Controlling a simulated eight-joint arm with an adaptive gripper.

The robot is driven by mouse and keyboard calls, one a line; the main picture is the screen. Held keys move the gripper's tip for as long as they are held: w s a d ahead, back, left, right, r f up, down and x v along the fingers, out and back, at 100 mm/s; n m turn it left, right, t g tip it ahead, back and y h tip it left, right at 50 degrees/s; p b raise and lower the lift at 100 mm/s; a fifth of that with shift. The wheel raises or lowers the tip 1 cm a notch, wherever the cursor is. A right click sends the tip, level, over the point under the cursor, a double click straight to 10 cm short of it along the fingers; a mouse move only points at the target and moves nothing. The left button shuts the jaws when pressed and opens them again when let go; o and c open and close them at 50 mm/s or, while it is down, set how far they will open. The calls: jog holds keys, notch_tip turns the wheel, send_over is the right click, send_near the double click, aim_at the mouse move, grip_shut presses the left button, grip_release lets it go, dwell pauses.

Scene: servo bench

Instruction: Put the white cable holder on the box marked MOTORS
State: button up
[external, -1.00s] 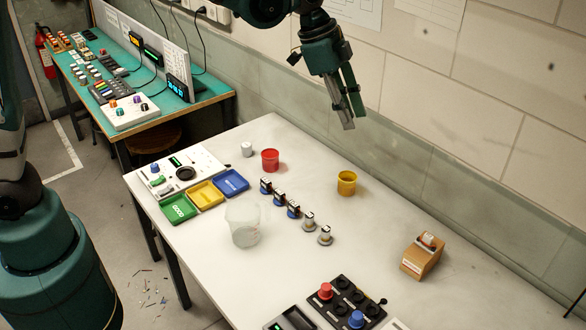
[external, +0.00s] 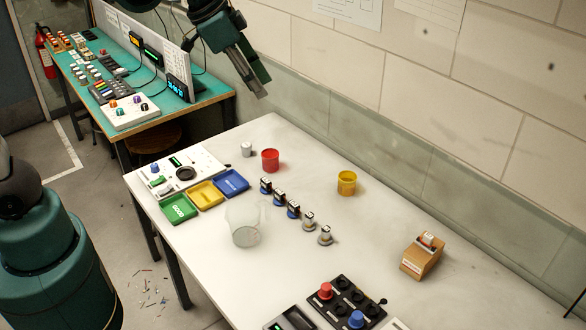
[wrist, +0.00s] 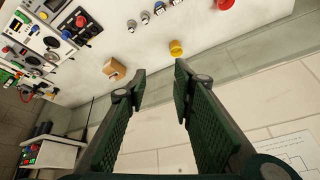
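A brown box (external: 420,262) stands at the right of the white bench with a small white item (external: 428,239) at its top; any lettering is too small to read. The box also shows in the wrist view (wrist: 116,70), left of the fingertips. A small whitish cylinder (external: 247,149) stands at the bench's far end, beside a red cup. I cannot tell whether either white item is the cable holder. My gripper (external: 261,86) is high above the far end of the bench, apart from everything. In the wrist view its fingers (wrist: 160,74) are spread, with nothing between them.
A red cup (external: 270,160), a yellow cup (external: 347,183) and a clear beaker (external: 243,228) stand on the bench. Green, yellow and blue trays (external: 205,194) are at left. Several small servos and knobs (external: 293,208) form a row mid-bench. A black knob panel (external: 345,303) is in front.

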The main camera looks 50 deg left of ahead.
jog(key=s+a+f+n+t+y, duration=0.1)
jog(key=s+a+f+n, duration=0.1)
jog(key=s+a, duration=0.4)
jog(key=s+a+f+n+t+y, duration=0.1)
jog(key=s+a+n, duration=0.3)
jog(key=s, duration=0.8)
jog(key=shift+a+f, duration=0.5)
jog(key=shift+a, duration=0.55)
